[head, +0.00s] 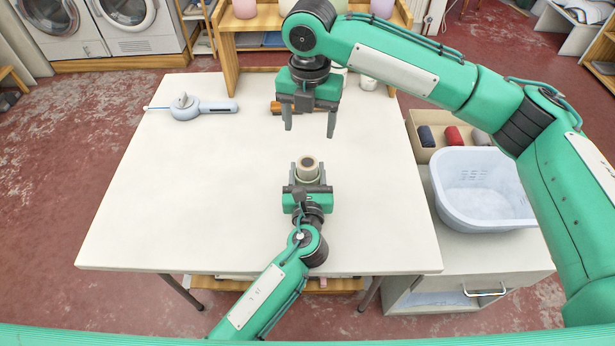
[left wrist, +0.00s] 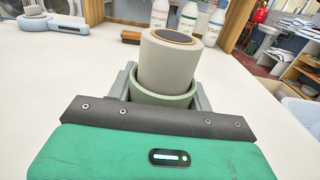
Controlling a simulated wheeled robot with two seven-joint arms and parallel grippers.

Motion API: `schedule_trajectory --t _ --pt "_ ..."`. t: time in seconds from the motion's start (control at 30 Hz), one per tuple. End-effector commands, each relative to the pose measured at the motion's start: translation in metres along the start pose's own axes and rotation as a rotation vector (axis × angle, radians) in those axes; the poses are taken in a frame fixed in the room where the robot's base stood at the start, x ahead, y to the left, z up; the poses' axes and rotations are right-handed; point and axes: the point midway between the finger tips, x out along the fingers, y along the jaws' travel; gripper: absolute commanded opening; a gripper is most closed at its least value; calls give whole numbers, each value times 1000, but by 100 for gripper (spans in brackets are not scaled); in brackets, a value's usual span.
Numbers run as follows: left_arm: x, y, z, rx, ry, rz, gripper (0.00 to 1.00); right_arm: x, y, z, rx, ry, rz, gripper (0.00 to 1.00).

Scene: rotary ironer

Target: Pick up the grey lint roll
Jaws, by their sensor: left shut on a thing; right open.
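The grey lint roll (head: 307,166) stands upright in a pale green cup (left wrist: 165,98) above the white table; its dark-lined hollow core faces up. In the left wrist view the roll (left wrist: 168,62) rises well clear of the cup's rim. My left gripper (head: 308,182) is shut on the cup, its fingers on either side of it. My right gripper (head: 309,128) is open and empty, fingers pointing down, beyond the roll in the head view. The cup's lower part is hidden behind my left gripper.
A blue-grey handled tool (head: 205,108) lies at the table's back left. A wooden brush (head: 275,107) lies behind my right gripper. A pale blue basket (head: 483,190) and a box of rolled cloths (head: 431,153) stand at right. The table's left and middle are clear.

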Motion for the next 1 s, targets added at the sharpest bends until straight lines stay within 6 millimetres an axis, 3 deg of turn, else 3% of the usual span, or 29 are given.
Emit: schedule_trajectory --t 0.3,0.57,0.9,1.0 --pt "0 0 0 0 -1 0 24 52 0 -2 -3 2 -5 67" --pt "0 0 0 0 0 0 24 69 0 -2 -3 1 -3 67" --pt "0 0 0 0 -1 0 24 114 1 -5 -2 2 -4 67" --pt "0 0 0 0 -1 0 24 117 1 -5 -2 1 -2 67"
